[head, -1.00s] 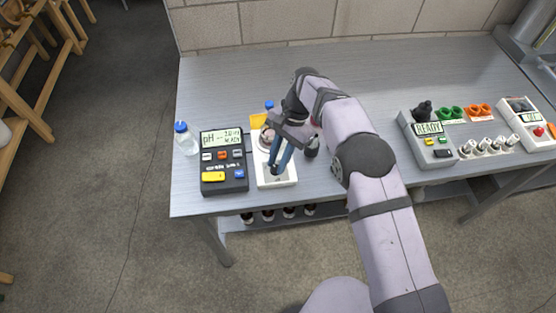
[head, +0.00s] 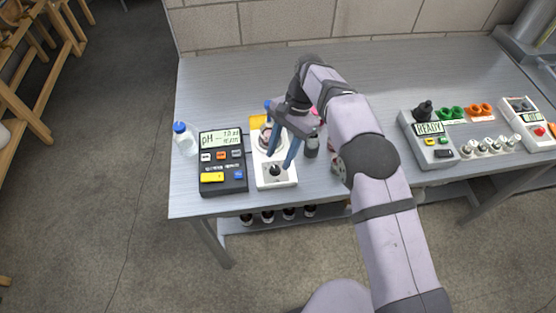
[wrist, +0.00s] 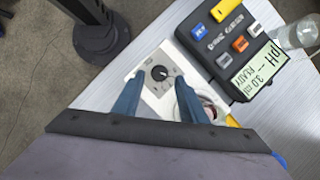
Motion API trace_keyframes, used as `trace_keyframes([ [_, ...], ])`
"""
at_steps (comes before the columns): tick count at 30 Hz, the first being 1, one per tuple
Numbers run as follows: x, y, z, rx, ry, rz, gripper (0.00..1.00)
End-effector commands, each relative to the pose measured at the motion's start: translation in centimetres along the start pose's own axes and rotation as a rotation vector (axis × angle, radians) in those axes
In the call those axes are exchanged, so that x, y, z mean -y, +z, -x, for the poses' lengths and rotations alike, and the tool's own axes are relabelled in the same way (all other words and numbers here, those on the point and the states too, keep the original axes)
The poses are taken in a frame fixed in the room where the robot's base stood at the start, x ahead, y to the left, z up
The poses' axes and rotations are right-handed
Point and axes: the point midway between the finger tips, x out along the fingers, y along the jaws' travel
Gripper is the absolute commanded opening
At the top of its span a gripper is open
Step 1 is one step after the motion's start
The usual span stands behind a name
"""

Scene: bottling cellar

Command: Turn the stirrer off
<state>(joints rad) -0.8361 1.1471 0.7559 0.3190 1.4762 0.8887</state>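The stirrer (head: 262,181) is a white box on the bench, just right of the pH meter, with a black round knob (head: 275,171) on its front part. In the wrist view the knob (wrist: 159,73) shows a white pointer mark. A beaker (wrist: 206,108) with something reddish inside stands on the stirrer's rear part, partly hidden by a finger. My gripper (head: 281,158) has two blue fingers spread apart above the stirrer. In the wrist view my gripper (wrist: 160,100) is open and empty, its fingers clear of the knob.
The dark pH meter (head: 223,163) stands close to the left of the stirrer. A clear bottle with a blue cap (head: 185,139) is farther left. A dark bottle (head: 311,147) stands to the right. Another instrument (head: 428,139) and small vials are at the far right.

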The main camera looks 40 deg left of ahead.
Motion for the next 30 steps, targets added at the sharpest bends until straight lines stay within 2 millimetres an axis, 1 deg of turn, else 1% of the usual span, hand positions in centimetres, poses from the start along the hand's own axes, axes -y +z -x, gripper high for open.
trace_keyframes([
  [4,0.0,-0.1,1.9,-0.002,-0.002,0.001,0.39],
  [9,0.0,-0.1,3.4,0.0,0.0,0.0,0.39],
  [15,0.0,-0.1,4.3,0.0,0.0,0.0,0.39],
  [26,-0.1,0.0,4.4,0.001,0.001,0.0,0.38],
  [28,-0.1,-0.1,4.8,-0.002,-0.005,-0.002,0.38],
  [30,0.0,0.0,5.9,-0.013,-0.019,-0.001,0.38],
])
